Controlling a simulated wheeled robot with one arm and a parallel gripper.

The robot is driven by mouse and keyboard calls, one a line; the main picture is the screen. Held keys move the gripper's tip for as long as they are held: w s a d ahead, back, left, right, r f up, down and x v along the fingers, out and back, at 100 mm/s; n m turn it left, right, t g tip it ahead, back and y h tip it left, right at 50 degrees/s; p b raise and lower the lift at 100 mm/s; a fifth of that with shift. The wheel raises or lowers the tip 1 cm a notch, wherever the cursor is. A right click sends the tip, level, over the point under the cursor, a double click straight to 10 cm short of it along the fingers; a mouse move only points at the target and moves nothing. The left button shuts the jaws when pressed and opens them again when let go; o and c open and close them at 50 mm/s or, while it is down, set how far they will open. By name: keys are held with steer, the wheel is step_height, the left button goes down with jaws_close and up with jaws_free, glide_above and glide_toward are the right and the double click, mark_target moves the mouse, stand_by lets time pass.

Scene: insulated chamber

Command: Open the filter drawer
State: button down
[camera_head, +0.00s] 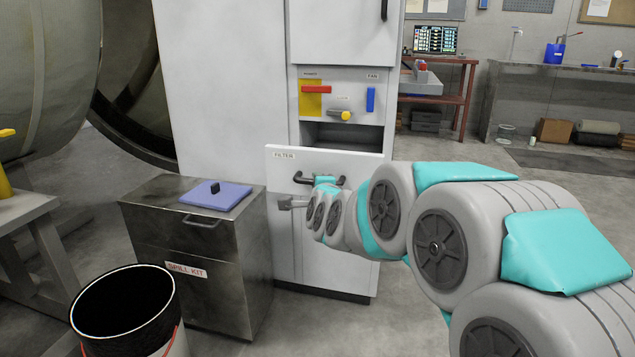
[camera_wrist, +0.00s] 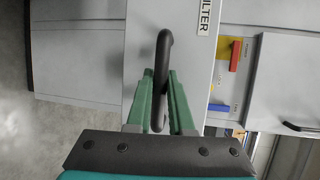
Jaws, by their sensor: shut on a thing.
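The filter drawer (camera_head: 330,165) is a white panel labelled FILTER, low on the white cabinet. Its front stands out from the cabinet, with a dark opening visible above and behind its top edge. Its black bar handle (camera_head: 303,179) also shows in the wrist view (camera_wrist: 165,40). My gripper (camera_wrist: 160,85) has its green fingers on both sides of the handle, shut on it. In the head view, my gripper (camera_head: 325,182) is at the handle, partly hidden by my arm. The drawer's inside is mostly hidden.
Red, yellow and blue controls (camera_head: 340,98) sit above the drawer. Floor at right is clear.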

steer(key=shift+f, duration=0.1)
steer(key=c, duration=0.8)
jaws_free()
steer(key=s+r, duration=0.1)
steer(key=s, duration=0.6)
steer(key=shift+s+d+r, duration=0.25)
steer(key=shift+s+d, duration=0.05)
steer(key=shift+s, duration=0.1)
